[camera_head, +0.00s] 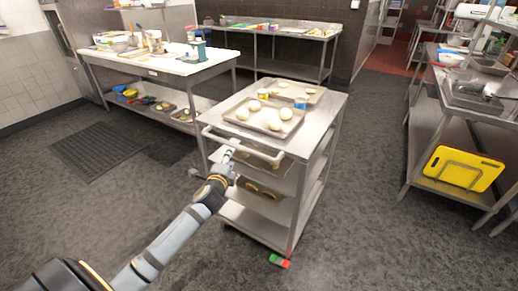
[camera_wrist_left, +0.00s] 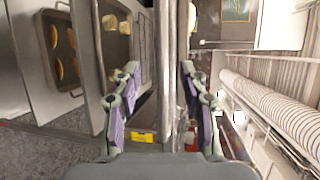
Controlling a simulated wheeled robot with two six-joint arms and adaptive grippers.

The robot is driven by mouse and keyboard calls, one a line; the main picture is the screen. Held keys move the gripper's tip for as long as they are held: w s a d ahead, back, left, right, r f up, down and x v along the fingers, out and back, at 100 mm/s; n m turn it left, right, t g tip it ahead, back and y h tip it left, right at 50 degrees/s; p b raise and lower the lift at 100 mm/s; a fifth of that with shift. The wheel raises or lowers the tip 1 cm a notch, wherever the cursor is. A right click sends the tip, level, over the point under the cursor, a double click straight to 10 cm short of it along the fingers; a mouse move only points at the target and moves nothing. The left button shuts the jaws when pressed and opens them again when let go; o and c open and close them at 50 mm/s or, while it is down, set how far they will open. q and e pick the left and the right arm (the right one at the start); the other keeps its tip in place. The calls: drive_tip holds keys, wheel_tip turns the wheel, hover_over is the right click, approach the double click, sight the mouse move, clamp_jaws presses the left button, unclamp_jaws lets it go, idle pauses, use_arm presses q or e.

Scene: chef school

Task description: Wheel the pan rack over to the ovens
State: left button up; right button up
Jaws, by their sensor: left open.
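The pan rack (camera_head: 318,125) is a steel wheeled cart with a tray of pale dough pieces on top and more trays on lower shelves. Its push handle (camera_head: 247,146) is a light bar on the near left side. My left gripper (camera_head: 230,160) is open at the handle's middle. In the left wrist view, the fingers of my left gripper (camera_wrist_left: 158,100) stand apart, with the handle bar (camera_wrist_left: 168,70) running between them; I cannot tell whether they touch it. My right gripper is out of view. No oven is clearly identifiable.
A worktable (camera_head: 160,66) with utensils stands at left, another table (camera_head: 270,31) at the back. A steel shelf unit (camera_head: 440,130) with a yellow board (camera_head: 462,169) stands right. A dark mat (camera_head: 92,150) lies left. A red-green object (camera_head: 279,261) lies by the cart's foot. Floor right of the cart is clear.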

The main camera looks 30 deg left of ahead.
sight(236, 146)
use_arm(q)
drive_tip(key=x, duration=1)
drive_tip(key=shift+w+a+r, duration=0.1)
drive_tip(key=shift+w+a, duration=0.05)
drive_tip(key=shift+w, duration=0.15)
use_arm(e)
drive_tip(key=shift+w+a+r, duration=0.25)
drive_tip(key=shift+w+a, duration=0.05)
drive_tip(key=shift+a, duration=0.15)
use_arm(q)
clamp_jaws()
